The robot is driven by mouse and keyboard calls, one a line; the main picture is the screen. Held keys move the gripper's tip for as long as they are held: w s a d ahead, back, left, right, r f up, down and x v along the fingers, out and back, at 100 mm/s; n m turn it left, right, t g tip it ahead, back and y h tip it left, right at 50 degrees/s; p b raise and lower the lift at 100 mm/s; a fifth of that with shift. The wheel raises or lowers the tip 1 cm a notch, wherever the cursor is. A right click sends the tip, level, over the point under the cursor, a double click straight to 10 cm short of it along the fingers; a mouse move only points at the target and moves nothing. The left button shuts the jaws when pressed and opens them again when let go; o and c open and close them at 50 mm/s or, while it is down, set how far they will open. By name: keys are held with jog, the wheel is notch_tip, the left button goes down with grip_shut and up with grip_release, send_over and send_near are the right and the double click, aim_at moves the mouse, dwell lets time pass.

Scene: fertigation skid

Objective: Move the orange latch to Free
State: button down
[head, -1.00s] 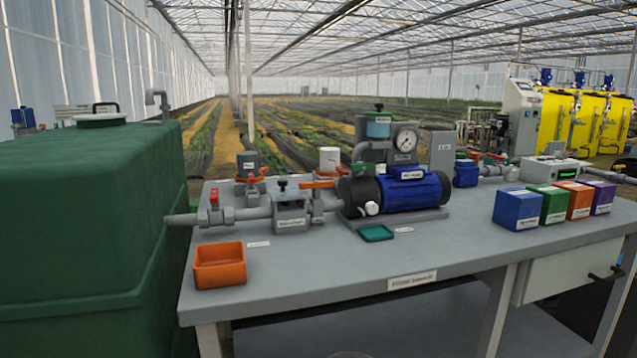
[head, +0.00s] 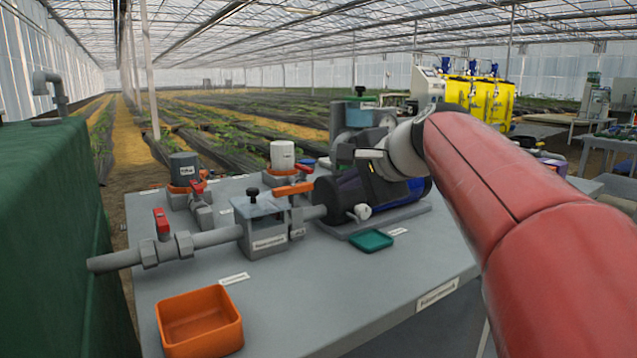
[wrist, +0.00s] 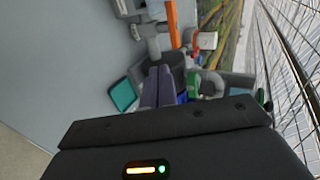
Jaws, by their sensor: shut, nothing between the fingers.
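The orange latch (head: 293,189) is a flat bar on the grey pipework between the filter box and the blue pump. It lies about level in the head view, with its right end close to the pump. In the wrist view the orange bar (wrist: 172,24) shows at the top, beyond the fingertips. My gripper (wrist: 157,70) is shut and empty, and its fingers point toward the pump area. It is apart from the latch. In the head view my red arm reaches in from the right in front of the pump, and my fingertips cannot be made out. No Free marking is readable.
The blue pump (head: 405,190) stands right of the latch, partly behind my arm. The filter box (head: 262,228) and red-handled valve (head: 162,222) are left. A teal tray (head: 370,240) and orange bin (head: 199,320) lie in front. The bench front is mostly clear.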

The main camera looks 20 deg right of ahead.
send_near(311, 185)
notch_tip(311, 185, down, 4)
jog(key=a, duration=0.2)
jog(key=shift+w+a+p, duration=0.2)
jog(key=shift+w+p, duration=0.05)
jog(key=shift+w, duration=0.5)
jog(key=shift+w+a+p, duration=0.15)
jog(key=shift+w+p, duration=0.05)
jog(key=shift+w, duration=0.6)
jog(key=shift+w+a+p, duration=0.2)
jog(key=shift+w+p, duration=0.05)
jog(key=shift+w, duration=0.5)
jog(key=shift+f, duration=0.1)
jog(key=shift+w+d+n+y+b, duration=0.25)
jog(key=shift+n+y+b, duration=0.05)
jog(key=shift+n+y, duration=0.35)
jog(key=shift+w+d, duration=0.15)
jog(key=shift+w, duration=0.2)
jog(key=shift+w+d+p, duration=0.15)
jog(key=shift+w+p, duration=0.15)
jog(key=shift+w, duration=0.25)
jog(key=shift+s, duration=0.1)
